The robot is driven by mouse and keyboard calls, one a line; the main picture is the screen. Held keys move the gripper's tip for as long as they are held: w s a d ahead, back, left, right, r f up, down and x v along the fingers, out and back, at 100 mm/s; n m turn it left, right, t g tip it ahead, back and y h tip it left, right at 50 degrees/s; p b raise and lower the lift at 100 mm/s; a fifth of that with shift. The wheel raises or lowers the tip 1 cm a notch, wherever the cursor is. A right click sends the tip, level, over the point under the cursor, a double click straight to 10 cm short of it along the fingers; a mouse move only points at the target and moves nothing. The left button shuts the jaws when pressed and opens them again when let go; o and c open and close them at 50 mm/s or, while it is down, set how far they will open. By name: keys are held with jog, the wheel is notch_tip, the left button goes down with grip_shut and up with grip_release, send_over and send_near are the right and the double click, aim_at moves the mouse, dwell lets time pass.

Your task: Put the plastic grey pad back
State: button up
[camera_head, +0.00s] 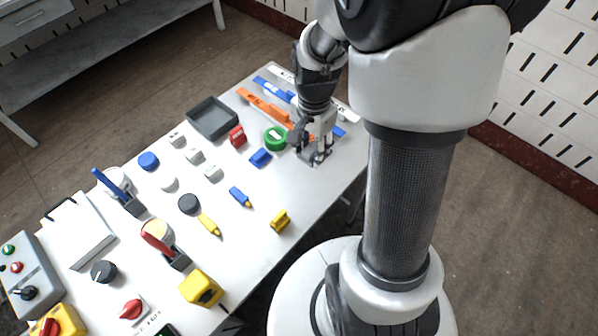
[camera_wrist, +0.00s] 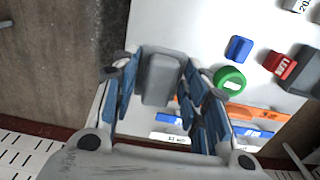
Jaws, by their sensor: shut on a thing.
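The grey pad (camera_wrist: 162,78) is a plain rounded grey block in the wrist view. It sits between the blue-lined fingers of my gripper (camera_wrist: 160,95), which is shut on it. In the head view, my gripper (camera_head: 316,152) is low over the far right part of the white table, pointing down. A bit of grey shows at its fingertips there, but the fingers hide most of the pad. I cannot tell whether the pad touches the table.
A dark grey tray (camera_head: 213,119) stands further left. The table (camera_head: 300,190) is clear in front of my gripper.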

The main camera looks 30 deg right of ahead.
aim_at(309, 194)
notch_tip(309, 194, down, 20)
jog(key=b, duration=0.7)
jog(key=shift+s+r, duration=0.15)
jog(key=shift+r, duration=0.05)
jog(key=shift+f, duration=0.2)
jog(key=o, duration=0.9)
jog(key=shift+o, duration=0.2)
jog(key=shift+r, duration=0.1)
